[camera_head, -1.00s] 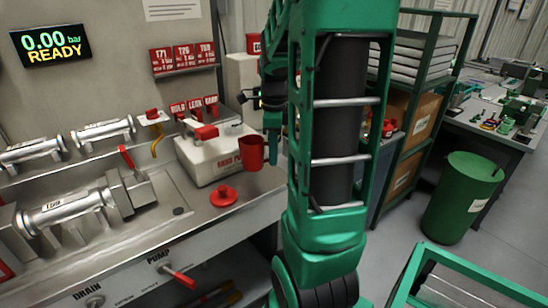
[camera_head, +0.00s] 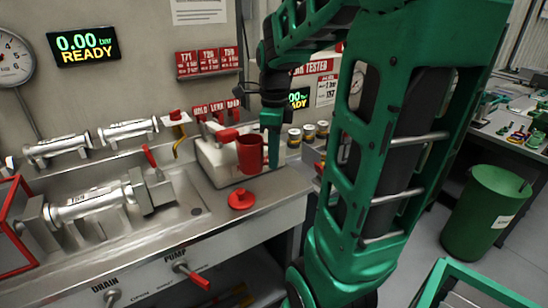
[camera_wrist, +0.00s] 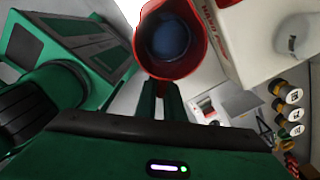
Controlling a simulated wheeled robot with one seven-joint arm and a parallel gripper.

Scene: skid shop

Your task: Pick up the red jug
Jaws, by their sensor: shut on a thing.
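The red jug (camera_head: 250,154) is a red cup-like vessel in front of the white box-shaped unit, above the steel bench. In the wrist view the jug (camera_wrist: 200,38) shows its open mouth and dark inside, right at the fingertips. My gripper (camera_head: 271,140) is at the jug's right side, shut on it. In the wrist view my gripper (camera_wrist: 160,92) has its green fingers close together at the jug's near wall. Whether the jug's base touches anything is hard to tell.
A red round lid-like piece (camera_head: 241,199) lies on the steel bench (camera_head: 275,186) below the jug. The white unit (camera_head: 215,160) stands close behind. Clamped metal cylinders (camera_head: 95,203) are at left. A green bin (camera_head: 485,212) stands on the floor at right.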

